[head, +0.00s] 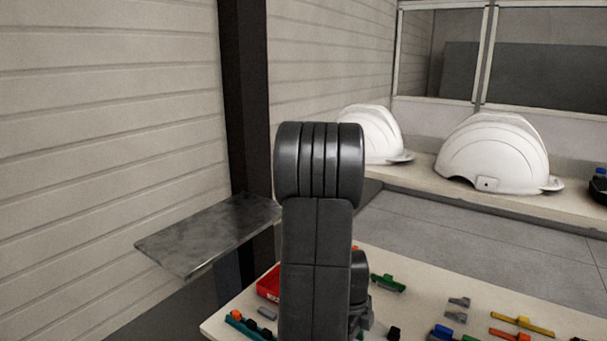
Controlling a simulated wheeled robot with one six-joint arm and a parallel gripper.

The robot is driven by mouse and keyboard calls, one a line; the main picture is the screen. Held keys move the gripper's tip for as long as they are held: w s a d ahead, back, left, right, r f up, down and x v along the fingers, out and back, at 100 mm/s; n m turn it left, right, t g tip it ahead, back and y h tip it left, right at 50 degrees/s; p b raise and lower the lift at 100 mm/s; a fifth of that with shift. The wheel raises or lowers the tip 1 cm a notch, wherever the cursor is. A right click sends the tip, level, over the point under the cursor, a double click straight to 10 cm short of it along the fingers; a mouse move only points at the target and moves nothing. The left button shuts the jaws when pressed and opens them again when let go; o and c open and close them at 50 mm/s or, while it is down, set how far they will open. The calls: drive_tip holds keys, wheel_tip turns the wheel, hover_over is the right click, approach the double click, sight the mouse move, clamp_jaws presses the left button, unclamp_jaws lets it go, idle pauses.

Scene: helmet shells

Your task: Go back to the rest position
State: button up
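My dark grey arm stands upright in the middle of the head view, in front of the table. My gripper cannot be made out; it is hidden behind the arm links or out of the picture. Two white helmet shells sit on a ledge at the back right. The nearer helmet shell (490,155) shows whole. The other helmet shell (375,135) is partly covered by my arm.
A pale table (420,300) at the lower right bears several small coloured parts and a red bin (269,281), partly hidden by my arm. A grey metal plate (205,238) juts out at the left beside a dark post (245,90). Grey floor lies beyond the table.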

wheel_tip(320, 180, up, 12)
drive_tip(key=a+r, duration=0.1)
drive_tip(key=f, duration=0.9)
drive_tip(key=d+f, duration=0.1)
drive_tip(key=f, duration=0.3)
drive_tip(key=shift+s+f, duration=0.1)
drive_tip(key=shift+f, duration=0.1)
wheel_tip(320, 180, up, 3)
drive_tip(key=p, duration=0.3)
drive_tip(key=shift+f+p, duration=0.1)
drive_tip(key=shift+p, duration=0.35)
drive_tip(key=shift+r+p, duration=0.55)
drive_tip(key=shift+p, duration=0.25)
drive_tip(key=shift+r+p, duration=0.45)
drive_tip(key=shift+r, duration=0.1)
